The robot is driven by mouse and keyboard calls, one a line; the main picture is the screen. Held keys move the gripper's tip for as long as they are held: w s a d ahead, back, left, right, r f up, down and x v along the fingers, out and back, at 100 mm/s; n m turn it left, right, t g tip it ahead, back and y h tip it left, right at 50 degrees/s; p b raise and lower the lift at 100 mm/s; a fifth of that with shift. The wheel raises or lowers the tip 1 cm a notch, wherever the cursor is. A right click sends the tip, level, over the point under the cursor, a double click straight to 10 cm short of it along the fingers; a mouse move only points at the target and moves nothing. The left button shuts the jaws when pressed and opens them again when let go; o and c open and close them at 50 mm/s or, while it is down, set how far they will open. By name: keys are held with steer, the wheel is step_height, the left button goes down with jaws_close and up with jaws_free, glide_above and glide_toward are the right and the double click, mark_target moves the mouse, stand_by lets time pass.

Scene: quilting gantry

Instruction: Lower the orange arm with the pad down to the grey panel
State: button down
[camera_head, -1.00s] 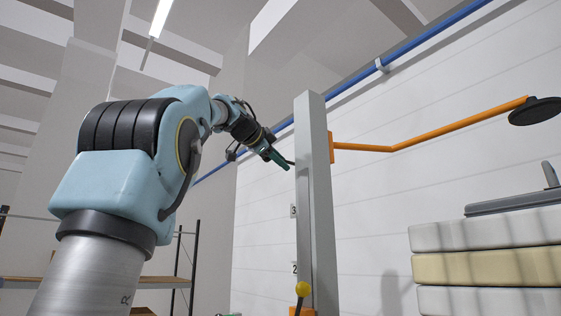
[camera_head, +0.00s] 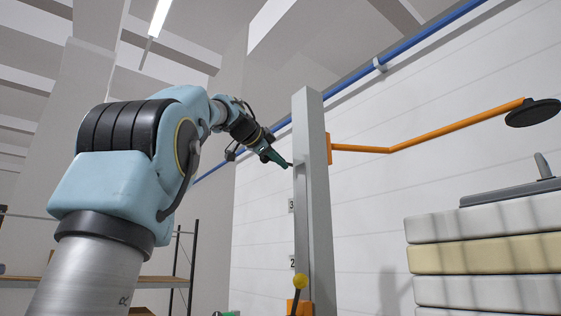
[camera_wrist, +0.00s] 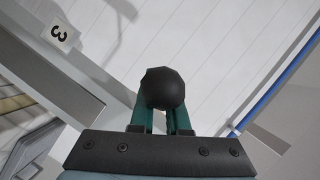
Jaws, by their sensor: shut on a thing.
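The orange arm (camera_head: 430,132) reaches right from a bracket on a grey post (camera_head: 312,130) and bends upward. Its round black pad (camera_head: 533,112) hangs at its far end, high above and clear of the grey panel (camera_head: 510,192). The panel lies on a stack of slabs and has an upright grip. My gripper (camera_head: 287,162) is close to the post's left side, at about the bracket's height. In the wrist view its green fingers (camera_wrist: 163,116) are shut on a dark round knob (camera_wrist: 163,88). What the knob is fixed to is hidden.
White and cream slabs (camera_head: 485,254) are stacked at lower right. A yellow-knobbed lever (camera_head: 300,281) stands at the post's lower part. A shelf (camera_head: 165,282) stands behind at left. A blue pipe (camera_head: 415,40) runs along the white wall.

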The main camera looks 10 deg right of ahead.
step_height(320, 180, down, 18)
steer(key=b, duration=1.7)
steer(key=shift+w+a+r, duration=0.2)
steer(key=shift+w+a, duration=0.15)
steer(key=shift+w, duration=0.05)
steer(key=shift+f, duration=0.1)
steer(key=c, duration=0.9)
jaws_free()
steer(key=shift+s+d+r, duration=0.1)
steer(key=shift+r, duration=0.15)
steer(key=shift+s, duration=0.1)
steer(key=b+v, duration=0.2)
steer(key=v, duration=0.8)
steer(key=shift+s+a+r+b, duration=0.1)
steer(key=shift+s+a+b, duration=0.1)
steer(key=shift+a+b, duration=0.15)
